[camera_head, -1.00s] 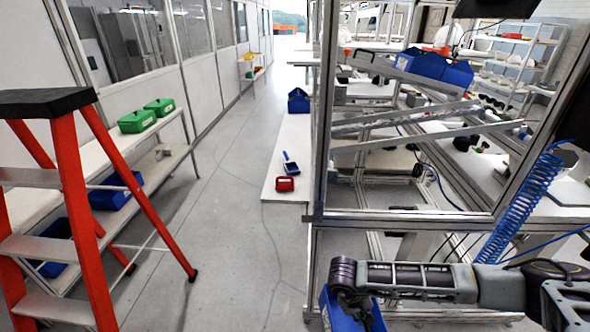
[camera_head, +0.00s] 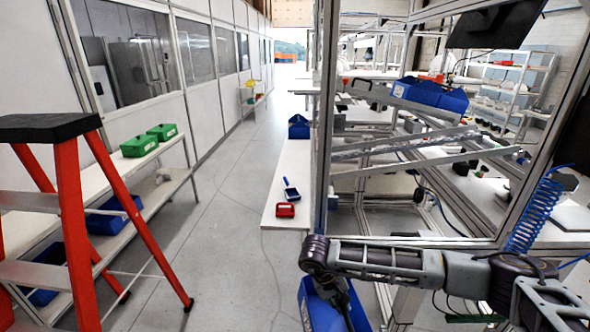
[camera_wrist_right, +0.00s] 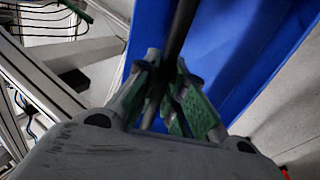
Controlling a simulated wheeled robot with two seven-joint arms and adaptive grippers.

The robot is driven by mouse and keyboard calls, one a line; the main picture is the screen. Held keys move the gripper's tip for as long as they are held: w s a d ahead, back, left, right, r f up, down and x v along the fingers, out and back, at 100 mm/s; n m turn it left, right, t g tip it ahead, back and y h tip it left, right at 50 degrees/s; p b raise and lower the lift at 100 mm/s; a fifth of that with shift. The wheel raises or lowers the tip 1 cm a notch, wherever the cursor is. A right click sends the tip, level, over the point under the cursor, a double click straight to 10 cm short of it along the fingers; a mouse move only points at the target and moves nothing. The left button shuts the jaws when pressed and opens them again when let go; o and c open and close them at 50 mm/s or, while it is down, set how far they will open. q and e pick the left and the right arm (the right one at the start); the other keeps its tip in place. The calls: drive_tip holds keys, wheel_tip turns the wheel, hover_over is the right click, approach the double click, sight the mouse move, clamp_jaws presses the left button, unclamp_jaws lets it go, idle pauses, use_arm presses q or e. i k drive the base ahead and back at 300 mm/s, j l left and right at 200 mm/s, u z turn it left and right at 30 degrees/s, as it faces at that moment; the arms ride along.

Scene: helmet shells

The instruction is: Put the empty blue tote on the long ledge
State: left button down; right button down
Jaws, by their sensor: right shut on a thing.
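A blue tote (camera_head: 322,305) hangs from my right gripper (camera_head: 338,292) at the bottom of the head view, tilted, with its lower part cut off by the frame. In the right wrist view the gripper (camera_wrist_right: 168,98) is shut on a dark bar of the tote, and the tote's blue wall (camera_wrist_right: 225,50) fills much of the upper right. I cannot see fully whether the tote is empty. A long white ledge (camera_head: 284,190) runs away from me beside the metal frame, in the middle of the head view. My left gripper is not in view.
On the ledge are a red box (camera_head: 285,210), a small blue scoop-like item (camera_head: 291,190) and another blue tote (camera_head: 299,126). A metal frame post (camera_head: 324,120) stands right of the ledge. An orange ladder (camera_head: 75,220) stands left. The floor between is clear.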

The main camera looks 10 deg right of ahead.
sight(294, 168)
drive_tip(key=i+j+u, duration=0.3)
drive_tip(key=i+j, duration=0.75)
drive_tip(key=i+l+u, duration=0.2)
drive_tip(key=i, duration=0.2)
drive_tip(key=i+l+u, duration=0.15)
drive_tip(key=i+l, duration=0.65)
drive_tip(key=i, duration=0.15)
drive_tip(key=i+l+z, duration=0.15)
drive_tip(key=i+z, duration=0.15)
drive_tip(key=i, duration=0.3)
drive_tip(key=i+z, duration=0.35)
drive_tip(key=i, duration=0.2)
